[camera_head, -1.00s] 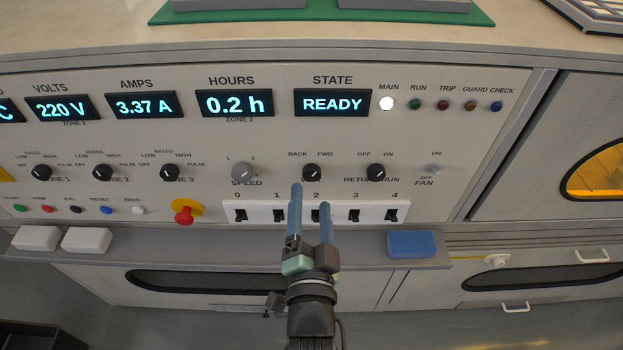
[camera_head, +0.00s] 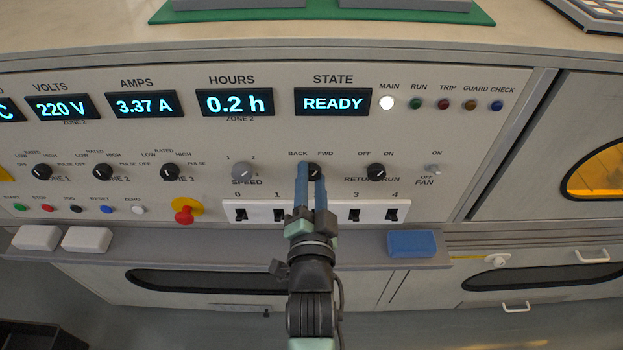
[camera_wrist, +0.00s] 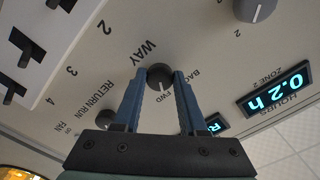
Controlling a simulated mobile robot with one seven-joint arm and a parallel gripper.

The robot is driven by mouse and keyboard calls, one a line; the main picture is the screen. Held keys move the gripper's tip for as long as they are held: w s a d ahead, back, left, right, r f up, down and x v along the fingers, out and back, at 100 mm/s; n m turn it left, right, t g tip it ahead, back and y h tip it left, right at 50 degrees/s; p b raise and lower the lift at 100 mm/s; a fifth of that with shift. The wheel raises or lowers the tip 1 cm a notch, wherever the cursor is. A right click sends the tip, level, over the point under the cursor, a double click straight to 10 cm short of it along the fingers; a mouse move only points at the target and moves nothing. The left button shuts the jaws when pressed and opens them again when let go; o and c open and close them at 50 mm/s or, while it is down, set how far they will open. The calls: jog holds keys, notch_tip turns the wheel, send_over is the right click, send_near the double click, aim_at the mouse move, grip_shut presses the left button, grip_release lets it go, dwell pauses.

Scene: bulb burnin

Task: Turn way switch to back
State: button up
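The way switch is a round black knob (camera_head: 315,172) on the panel, below the labels BACK and FWD. In the head view my gripper's fingers partly hide it. In the wrist view the knob (camera_wrist: 159,74) shows between the blue fingertips, and its pale mark points about toward FWD. My gripper (camera_head: 310,174) reaches up to the panel at the knob. Its fingers (camera_wrist: 160,80) are apart, one on each side of the knob, with narrow gaps seeming to show. Whether they touch it is hard to tell.
The grey speed knob (camera_head: 242,170) is to the left and the return run knob (camera_head: 376,171) to the right. A white strip of numbered switches (camera_head: 376,213) lies just below, partly behind my fingers. A red stop button (camera_head: 184,214) is further left. The state display (camera_head: 333,102) reads READY.

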grip_shut()
jog(key=shift+n, duration=0.3)
jog(key=n+p, duration=0.1)
jog(key=n, duration=0.4)
jog(key=n+p, duration=0.1)
jog(key=n, duration=0.5)
jog(key=shift+p, duration=0.35)
jog(key=shift+n, duration=0.3)
jog(key=o, duration=0.7)
grip_release()
jog(key=shift+c, duration=0.2)
